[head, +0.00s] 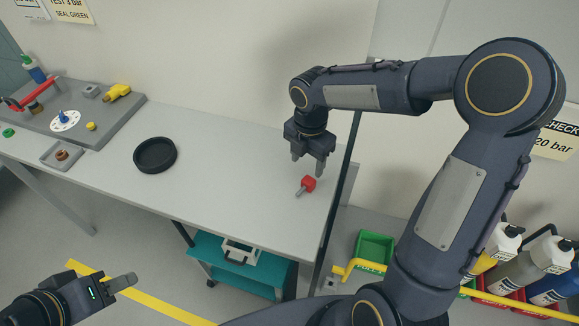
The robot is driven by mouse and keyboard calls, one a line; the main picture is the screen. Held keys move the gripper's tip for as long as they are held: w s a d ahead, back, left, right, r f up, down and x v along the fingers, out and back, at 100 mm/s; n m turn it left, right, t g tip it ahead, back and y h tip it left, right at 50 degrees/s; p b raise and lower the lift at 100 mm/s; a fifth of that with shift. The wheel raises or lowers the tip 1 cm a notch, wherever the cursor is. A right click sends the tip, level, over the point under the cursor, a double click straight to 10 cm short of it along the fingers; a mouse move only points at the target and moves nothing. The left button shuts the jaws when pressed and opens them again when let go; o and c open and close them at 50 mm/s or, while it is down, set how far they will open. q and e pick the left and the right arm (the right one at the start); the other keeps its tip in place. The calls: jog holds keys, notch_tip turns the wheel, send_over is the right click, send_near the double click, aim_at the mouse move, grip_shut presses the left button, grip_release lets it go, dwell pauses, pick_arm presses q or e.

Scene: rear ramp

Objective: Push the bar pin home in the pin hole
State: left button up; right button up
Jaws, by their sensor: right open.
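The bar pin, with a red head (308,184) and a short grey shank pointing down-left, is at the right part of the grey bench top. It appears to lie on the bench. My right gripper (308,168) points down just above the pin, its fingers apart with nothing between them; the pin looks just below the fingertips, but the exact gap is unclear. My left gripper (124,283) is at lower left, seen side-on, away from the bench objects. A yellow bar (358,264) runs low at the right, partly behind my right arm. I cannot make out the pin hole.
A black round dish (155,155) stands on the bench (225,180). A grey fixture board (120,112) with several parts is at far left. A teal cart (265,272) is below the bench. A green bin (374,246) and bottles (550,256) stand at right.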

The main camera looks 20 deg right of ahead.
aim_at(308, 180)
jog(key=shift+w+f, duration=0.1)
jog(key=shift+f, duration=0.25)
jog(key=f, duration=0.7)
jog(key=shift+s+d+p, duration=0.15)
jog(key=shift+s+p, duration=0.15)
jog(key=shift+s, duration=0.1)
jog(key=c, duration=1.1)
jog(key=shift+o, duration=0.2)
jog(key=shift+r, duration=0.1)
